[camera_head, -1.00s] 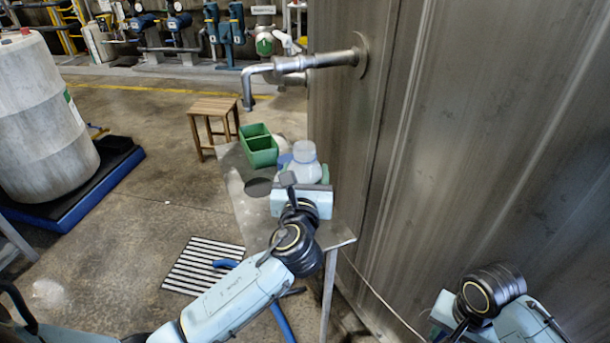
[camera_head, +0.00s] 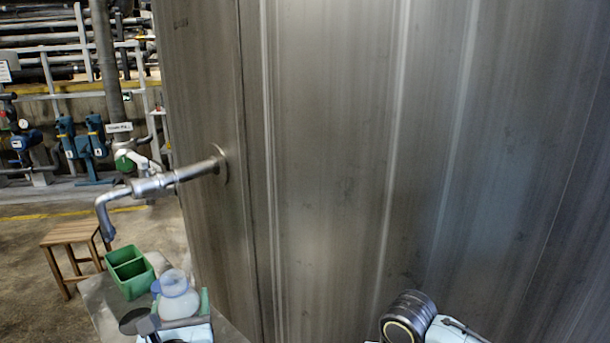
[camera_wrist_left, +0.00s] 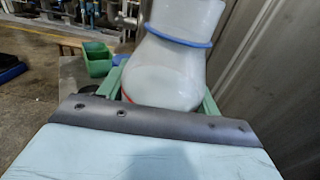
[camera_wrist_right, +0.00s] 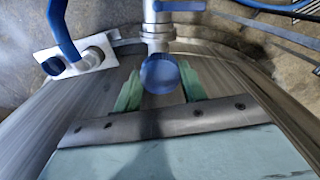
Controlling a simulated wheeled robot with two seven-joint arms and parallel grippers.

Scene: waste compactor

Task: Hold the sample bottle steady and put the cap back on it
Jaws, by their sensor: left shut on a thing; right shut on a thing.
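The sample bottle (camera_head: 180,302) is pale, translucent and upright above the table, with no cap seen on its top in the head view. It fills the upper middle of the left wrist view (camera_wrist_left: 165,80), with a blue band around it. My left gripper (camera_head: 185,322) is shut on it, its green fingers (camera_wrist_left: 209,105) on either side. A round blue piece, which looks like the cap (camera_wrist_right: 160,73), sits between the green fingertips of my right gripper (camera_wrist_right: 160,88), which is shut on it. In the head view only my right arm's dark joint shows; that gripper is hidden.
A green two-part box (camera_head: 130,270) stands behind the bottle on the small metal table (camera_head: 100,298). A pipe spout (camera_head: 150,187) juts from the large metal wall (camera_head: 330,150) close on the right. A wooden stool (camera_head: 72,235) stands left. A blue-handled valve (camera_wrist_right: 157,28) shows beyond the right gripper.

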